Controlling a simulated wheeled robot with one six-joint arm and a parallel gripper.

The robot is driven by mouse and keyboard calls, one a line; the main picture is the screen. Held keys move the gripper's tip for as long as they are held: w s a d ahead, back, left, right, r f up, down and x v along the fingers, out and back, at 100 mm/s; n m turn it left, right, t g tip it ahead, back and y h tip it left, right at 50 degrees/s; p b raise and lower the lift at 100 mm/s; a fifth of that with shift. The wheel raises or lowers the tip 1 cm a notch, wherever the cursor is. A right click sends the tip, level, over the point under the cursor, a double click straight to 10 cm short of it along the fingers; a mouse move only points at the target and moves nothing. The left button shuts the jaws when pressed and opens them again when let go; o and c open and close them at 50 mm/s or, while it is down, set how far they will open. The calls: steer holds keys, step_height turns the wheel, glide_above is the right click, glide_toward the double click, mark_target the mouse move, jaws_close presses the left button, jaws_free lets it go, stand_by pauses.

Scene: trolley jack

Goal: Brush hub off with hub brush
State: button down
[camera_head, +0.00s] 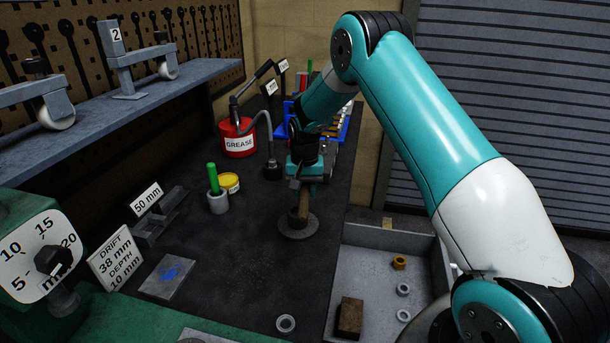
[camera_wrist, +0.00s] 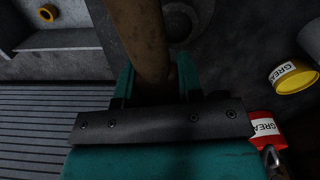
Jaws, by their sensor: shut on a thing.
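The hub (camera_head: 298,228) is a grey round flange standing on the dark bench top. It also shows in the wrist view as grey round metal (camera_wrist: 200,32), partly covered by the handle. My gripper (camera_head: 303,186) points down above the hub, shut on the hub brush (camera_head: 302,204). The brush shows as a brown wooden handle, also between my fingers in the wrist view (camera_wrist: 142,45). The brush's lower end is at or just above the middle of the hub. I cannot tell whether it touches, and its bristles are not clear.
A grey tray (camera_head: 345,285) at the right holds a brown block (camera_head: 349,317), a brass nut (camera_head: 399,263) and rings. Left of the hub stand a yellow tin (camera_head: 229,183), a green-handled tool (camera_head: 213,180) in a cup and a red grease can (camera_head: 237,138).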

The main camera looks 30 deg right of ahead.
mark_target(305, 184)
steer(key=shift+r+p, duration=0.7)
steer(key=shift+r, duration=0.8)
